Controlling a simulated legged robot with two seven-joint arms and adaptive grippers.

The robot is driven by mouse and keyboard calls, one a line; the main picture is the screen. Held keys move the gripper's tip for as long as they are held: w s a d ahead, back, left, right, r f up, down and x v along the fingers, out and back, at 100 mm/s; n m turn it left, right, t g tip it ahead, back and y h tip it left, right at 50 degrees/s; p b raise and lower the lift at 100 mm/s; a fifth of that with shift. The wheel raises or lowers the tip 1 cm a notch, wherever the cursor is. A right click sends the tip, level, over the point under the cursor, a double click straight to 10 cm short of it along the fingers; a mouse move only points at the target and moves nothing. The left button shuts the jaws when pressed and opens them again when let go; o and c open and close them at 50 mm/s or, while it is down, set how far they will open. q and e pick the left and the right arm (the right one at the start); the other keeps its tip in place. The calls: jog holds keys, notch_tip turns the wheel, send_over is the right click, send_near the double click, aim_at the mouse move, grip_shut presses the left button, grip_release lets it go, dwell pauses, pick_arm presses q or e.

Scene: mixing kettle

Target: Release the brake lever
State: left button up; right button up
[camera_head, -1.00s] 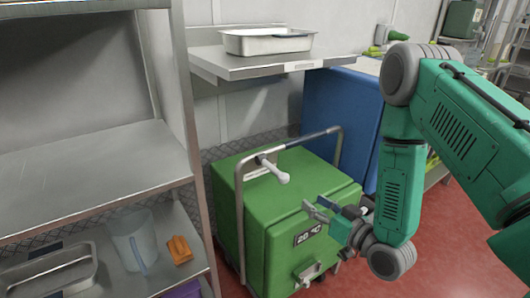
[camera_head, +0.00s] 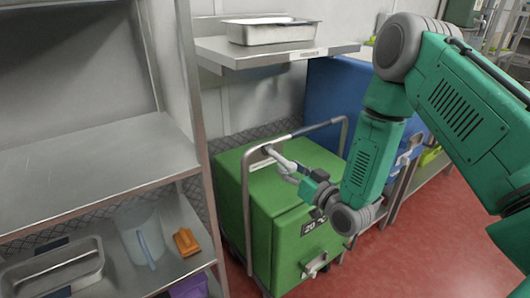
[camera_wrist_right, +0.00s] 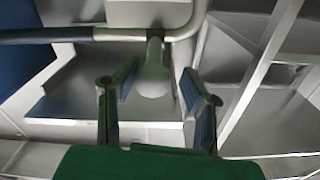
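The brake lever (camera_head: 270,151) is a pale, round-ended lever on the metal handle frame (camera_head: 245,200) of the green kettle cart. In the head view, my right gripper (camera_head: 283,167) is at the lever's end and partly hides it. In the right wrist view, the lever (camera_wrist_right: 153,72) hangs from the bar with its rounded end between the two fingertips of my right gripper (camera_wrist_right: 158,75). The fingers are apart, with visible gaps on both sides of the lever. My left gripper is not in view.
The green cart (camera_head: 270,225) stands on the red floor (camera_head: 425,235). A metal shelf unit (camera_head: 95,165) stands left, with a clear jug (camera_head: 140,235) and an orange item (camera_head: 186,242). A wall shelf (camera_head: 270,52) holds a metal tray (camera_head: 272,34). A blue cabinet (camera_head: 330,100) stands behind.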

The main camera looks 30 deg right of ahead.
aim_at(283, 161)
jog(key=w, duration=0.3)
jog(key=w+b, duration=0.1)
jog(key=shift+w+d+f, duration=0.2)
jog(key=shift+d, duration=0.2)
jog(key=r+g+p, duration=0.1)
jog(key=p, duration=0.1)
jog(key=r+g+p, duration=0.1)
jog(key=p, duration=0.2)
jog(key=shift+w+a+r, duration=0.1)
jog(key=shift+a+r, duration=0.05)
jog(key=shift+a, duration=0.25)
jog(key=shift+f, duration=0.4)
jog(key=shift+d+f+b, duration=0.5)
jog(key=shift+d+f, duration=0.05)
jog(key=shift+f, duration=0.2)
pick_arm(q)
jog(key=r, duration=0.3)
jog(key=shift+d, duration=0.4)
pick_arm(e)
jog(key=shift+a, duration=0.1)
jog(key=shift+a, duration=0.1)
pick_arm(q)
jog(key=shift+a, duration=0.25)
pick_arm(e)
jog(key=shift+a+r, duration=0.1)
jog(key=shift+r, duration=0.05)
grip_shut()
